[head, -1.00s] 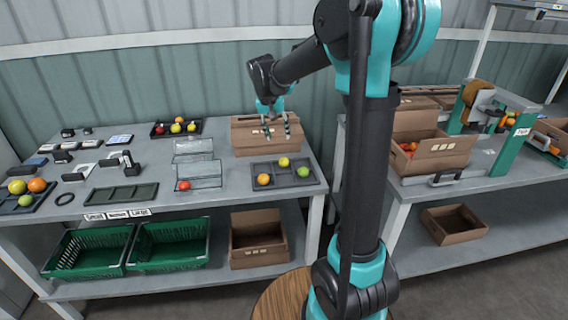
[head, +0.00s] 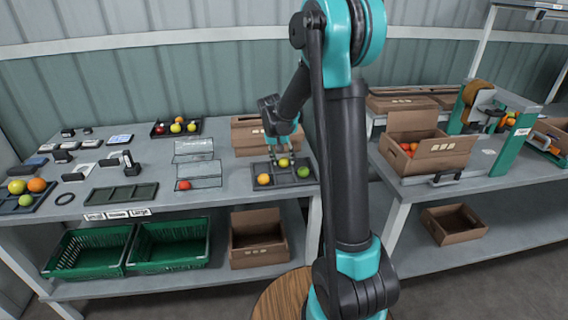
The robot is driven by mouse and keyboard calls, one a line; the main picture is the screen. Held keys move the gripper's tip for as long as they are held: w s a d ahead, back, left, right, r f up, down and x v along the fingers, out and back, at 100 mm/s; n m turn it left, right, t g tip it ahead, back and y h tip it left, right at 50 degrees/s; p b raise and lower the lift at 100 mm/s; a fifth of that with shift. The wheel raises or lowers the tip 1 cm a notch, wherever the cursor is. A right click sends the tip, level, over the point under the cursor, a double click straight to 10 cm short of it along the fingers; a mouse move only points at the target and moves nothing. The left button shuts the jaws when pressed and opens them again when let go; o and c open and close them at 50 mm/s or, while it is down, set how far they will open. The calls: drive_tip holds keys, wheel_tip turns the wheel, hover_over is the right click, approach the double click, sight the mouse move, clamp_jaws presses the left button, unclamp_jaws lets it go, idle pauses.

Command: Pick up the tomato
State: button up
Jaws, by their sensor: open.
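A dark tray (head: 287,182) on the left table holds an orange fruit (head: 263,179), a yellow fruit (head: 283,162) and a green fruit (head: 303,171). My gripper (head: 281,158) is open with its fingers pointing down over this tray, at or just above the yellow fruit. Whether the fingers touch it cannot be told. A red tomato (head: 184,185) lies in the front part of a clear stand (head: 206,182), left of the tray.
A cardboard box (head: 243,136) stands behind the tray. Green crates (head: 170,243) are on the shelf below. A box with red tomatoes (head: 430,155) stands on the right table.

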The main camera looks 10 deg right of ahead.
drive_tip(key=shift+f, duration=0.15)
drive_tip(key=c, duration=0.6)
